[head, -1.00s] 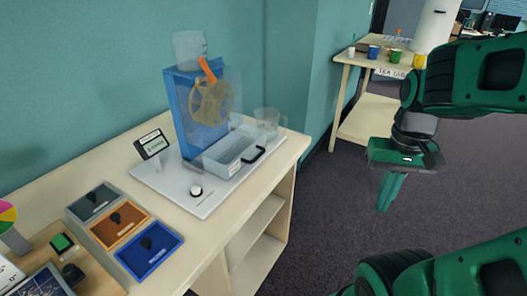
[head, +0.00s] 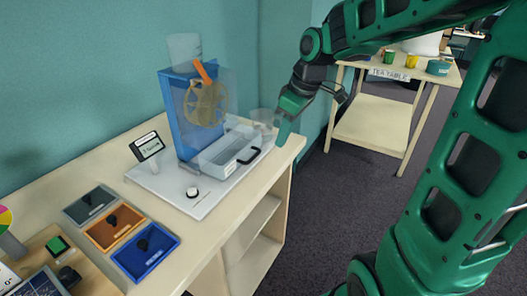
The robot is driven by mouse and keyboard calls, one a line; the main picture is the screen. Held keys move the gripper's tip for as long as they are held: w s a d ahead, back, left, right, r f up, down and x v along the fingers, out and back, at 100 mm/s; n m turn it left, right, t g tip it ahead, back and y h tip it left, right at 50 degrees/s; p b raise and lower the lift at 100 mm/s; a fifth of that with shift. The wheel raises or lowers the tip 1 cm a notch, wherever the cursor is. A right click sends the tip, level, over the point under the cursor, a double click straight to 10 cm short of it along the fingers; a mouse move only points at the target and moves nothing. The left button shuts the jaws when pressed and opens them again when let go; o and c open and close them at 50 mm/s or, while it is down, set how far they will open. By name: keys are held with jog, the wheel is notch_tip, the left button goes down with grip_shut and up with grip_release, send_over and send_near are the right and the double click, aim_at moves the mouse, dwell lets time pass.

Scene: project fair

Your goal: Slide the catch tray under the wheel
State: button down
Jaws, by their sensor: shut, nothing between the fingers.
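The catch tray (head: 229,151) is a clear, shallow box with a black handle (head: 249,156) on its right front side. It sits on the white base board (head: 185,207), at the foot of the wheel stand. The brown wheel (head: 205,103) is mounted in a clear housing on a blue upright panel (head: 178,118), with an orange chute above it. How far the tray reaches beneath the wheel I cannot tell. My gripper (head: 283,133) is shut and empty, pointing down just right of the handle, apart from it as far as I can see. It partly hides the clear jug (head: 263,117).
Grey, orange and blue trays (head: 145,252) lie at the bench's front left. A small display (head: 148,146) and a white knob (head: 192,192) are on the base board. The tea table (head: 375,124) with cups stands behind right. Dark floor is open between.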

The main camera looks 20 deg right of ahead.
jog(key=x, duration=1)
jog(key=shift+s, duration=0.1)
jog(key=shift+w+a+r, duration=0.15)
jog(key=shift+w+a, duration=0.6)
jog(key=shift+w, duration=0.3)
jog(key=shift+w+a, duration=0.4)
jog(key=shift+w, duration=0.2)
jog(key=shift+w+d, duration=0.1)
